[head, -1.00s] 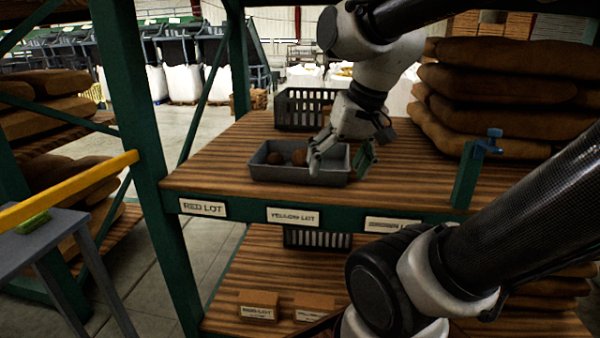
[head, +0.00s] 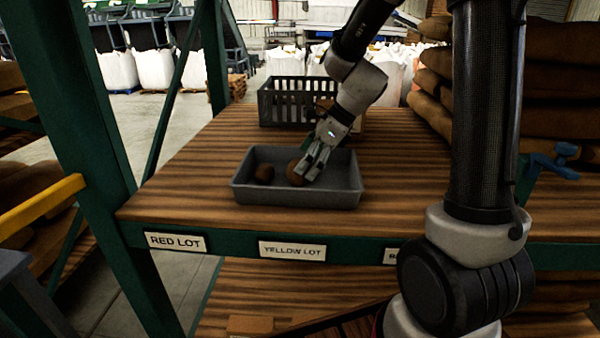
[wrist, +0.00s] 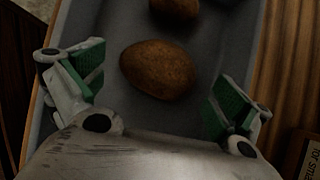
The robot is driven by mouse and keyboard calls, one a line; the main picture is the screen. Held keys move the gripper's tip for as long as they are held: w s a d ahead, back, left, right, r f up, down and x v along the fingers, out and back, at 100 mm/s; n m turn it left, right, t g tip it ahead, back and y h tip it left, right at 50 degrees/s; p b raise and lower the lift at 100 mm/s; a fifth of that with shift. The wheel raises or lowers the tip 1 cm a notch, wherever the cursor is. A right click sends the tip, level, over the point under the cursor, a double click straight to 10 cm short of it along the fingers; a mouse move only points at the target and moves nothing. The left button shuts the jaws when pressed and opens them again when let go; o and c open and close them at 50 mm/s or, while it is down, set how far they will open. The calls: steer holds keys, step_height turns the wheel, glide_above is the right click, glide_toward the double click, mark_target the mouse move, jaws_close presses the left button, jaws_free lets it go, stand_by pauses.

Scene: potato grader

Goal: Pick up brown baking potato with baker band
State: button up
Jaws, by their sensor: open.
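A large brown potato (head: 296,173) lies in the grey tray (head: 297,198) on the wooden shelf. It also shows whole in the wrist view (wrist: 158,69), oval and rough-skinned; I cannot make out a band on it. A second, smaller-looking dark brown potato (head: 264,174) lies to its left, and one shows cut off at the top of the wrist view (wrist: 175,8). My gripper (head: 312,170) is open and empty, low over the tray at the large potato's right side, partly covering it. In the wrist view, the green finger pads (wrist: 158,85) stand apart to either side of the large potato.
A dark slatted crate (head: 290,101) stands behind the tray. Stacked sacks (head: 435,85) are at the right, near a blue clamp (head: 555,165). A green post (head: 85,110) stands at the left. Shelf left of the tray is clear.

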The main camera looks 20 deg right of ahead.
steer(key=x, duration=0.3)
steer(key=shift+a+f, duration=0.1)
steer(key=shift+a, duration=0.05)
steer(key=c, duration=1.1)
steer(key=shift+c, duration=0.2)
